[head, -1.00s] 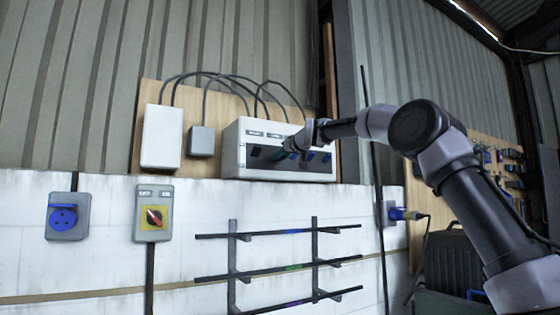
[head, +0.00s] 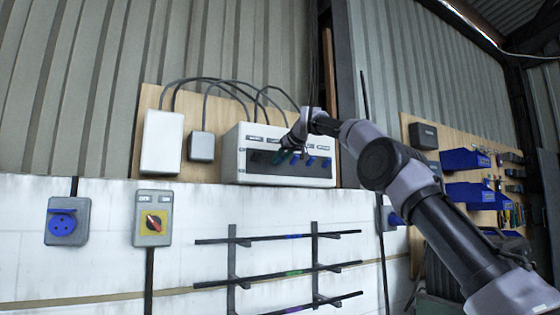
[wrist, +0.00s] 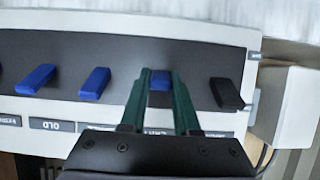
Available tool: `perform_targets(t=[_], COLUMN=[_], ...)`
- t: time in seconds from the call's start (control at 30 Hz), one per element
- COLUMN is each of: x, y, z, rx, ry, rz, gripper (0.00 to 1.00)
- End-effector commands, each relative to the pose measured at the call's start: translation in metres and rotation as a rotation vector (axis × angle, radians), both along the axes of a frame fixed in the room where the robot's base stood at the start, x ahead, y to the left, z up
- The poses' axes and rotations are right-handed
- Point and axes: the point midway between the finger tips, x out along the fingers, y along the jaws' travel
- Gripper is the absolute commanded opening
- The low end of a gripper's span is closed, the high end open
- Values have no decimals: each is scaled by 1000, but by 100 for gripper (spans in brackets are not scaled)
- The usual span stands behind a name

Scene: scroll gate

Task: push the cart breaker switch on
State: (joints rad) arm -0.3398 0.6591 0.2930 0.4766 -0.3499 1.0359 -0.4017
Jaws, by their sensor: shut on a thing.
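The breaker box (head: 230,172) is a pale grey case with a dark front panel, mounted on a wooden board. In the wrist view its panel (wrist: 60,48) carries a row of levers: several blue ones, including one at left (wrist: 95,83), and a black one (wrist: 226,93) at right. My gripper (wrist: 160,76) has its two green fingers shut on the sides of the blue cart breaker switch (wrist: 160,85), next to the black lever. The label below this switch is partly covered by my gripper. In the head view my gripper (head: 284,152) reaches the panel from the right and hides some levers.
A rack (head: 314,250) with horizontal bars is below the box. Blue bins (head: 465,160) hang at right. A grey side box (wrist: 285,105) adjoins the panel in the wrist view.

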Motion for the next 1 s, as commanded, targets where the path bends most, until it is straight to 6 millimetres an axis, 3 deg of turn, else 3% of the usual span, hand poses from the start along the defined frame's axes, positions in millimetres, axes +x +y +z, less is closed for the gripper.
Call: perform_targets(t=[0.33,0.37,0.43,0.8,1.0], x=[0,0,0,-1,-15], y=[0,0,0,-1,-11], z=[2,2,2,2,11], rx=[1,1,1,-1,-1], ry=[-3,-3,-3,-2,-3], rz=[0,0,0,0,0], gripper=[0,34,60,60,60])
